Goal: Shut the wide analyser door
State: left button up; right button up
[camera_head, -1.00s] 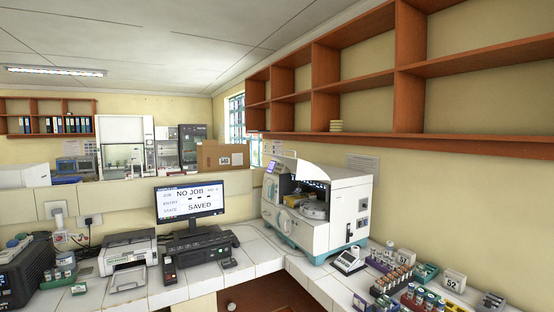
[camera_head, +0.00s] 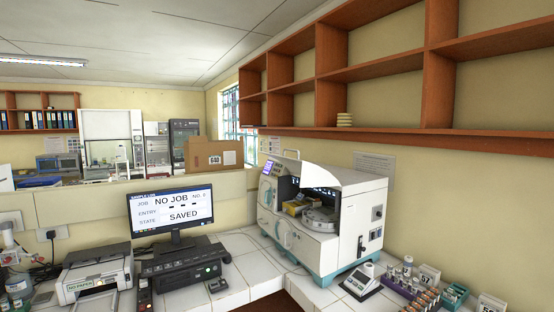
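The white and teal analyser (camera_head: 345,228) stands on the tiled counter in the corner. Its wide white door (camera_head: 333,175) is raised at the top front, so the front is open. Inside, a grey round carousel (camera_head: 320,217) and a yellow part (camera_head: 295,207) show. Neither of my grippers is in view.
A monitor (camera_head: 168,212), a black keyboard unit (camera_head: 186,261) and a printer (camera_head: 96,272) stand to the left. A small scale-like device (camera_head: 361,281) and tube racks (camera_head: 424,299) lie to the right. Wooden shelves (camera_head: 372,133) hang above. Bare tiles (camera_head: 266,268) show before the analyser.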

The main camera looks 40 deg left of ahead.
aim_at(313, 175)
jog(key=i+j+u, duration=0.15)
jog(key=i+j, duration=0.25)
jog(key=i+j+u, duration=0.2)
jog(key=i+j, duration=0.25)
jog(key=i+j+u, duration=0.15)
jog(key=i+j, duration=0.3)
jog(key=i+j+u, duration=0.15)
jog(key=i+j, duration=0.15)
jog(key=i, duration=0.15)
jog(key=i+j+u, duration=0.15)
jog(key=i, duration=0.35)
jog(key=k+l, duration=0.65)
